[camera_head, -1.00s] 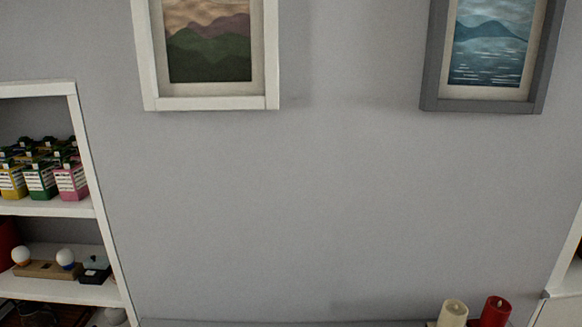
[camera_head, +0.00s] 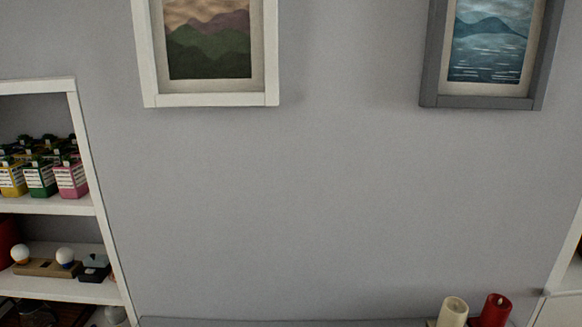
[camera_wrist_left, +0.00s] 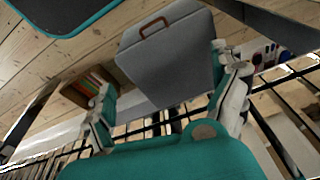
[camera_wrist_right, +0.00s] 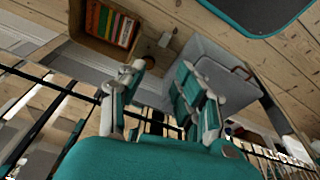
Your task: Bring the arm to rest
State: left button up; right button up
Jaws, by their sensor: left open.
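My left gripper (camera_wrist_left: 165,72) shows in the left wrist view with its fingers wide apart and nothing between them. My right gripper (camera_wrist_right: 159,68) shows in the right wrist view with its fingers apart, closer together than the left ones, and empty. Neither arm nor gripper shows in the head view.
A grey box (camera_wrist_left: 165,60) with a brown handle and a wooden crate of books (camera_wrist_right: 112,24) stand on floorboards beyond the grippers. Dark rails cross both wrist views. The head view shows a wall, framed pictures (camera_head: 210,100), a white shelf (camera_head: 60,207) and candles (camera_head: 453,312).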

pick_arm(q)
jog(key=s+a+f+g+b, duration=0.1)
jog(key=s+a+f, duration=0.2)
jog(key=s+f, duration=1.5)
notch_tip(320, 180, down, 2)
jog(key=shift+f+g, duration=0.2)
jog(key=shift+g, duration=0.1)
pick_arm(e)
jog(key=s+d+f+g, duration=0.1)
jog(key=s+d+f, duration=0.2)
jog(key=s+f, duration=1.5)
notch_tip(320, 180, down, 2)
jog(key=shift+f+g, duration=0.2)
jog(key=shift+g, duration=0.1)
pick_arm(q)
jog(key=shift+a, duration=0.1)
pick_arm(e)
jog(key=shift+d, duration=0.1)
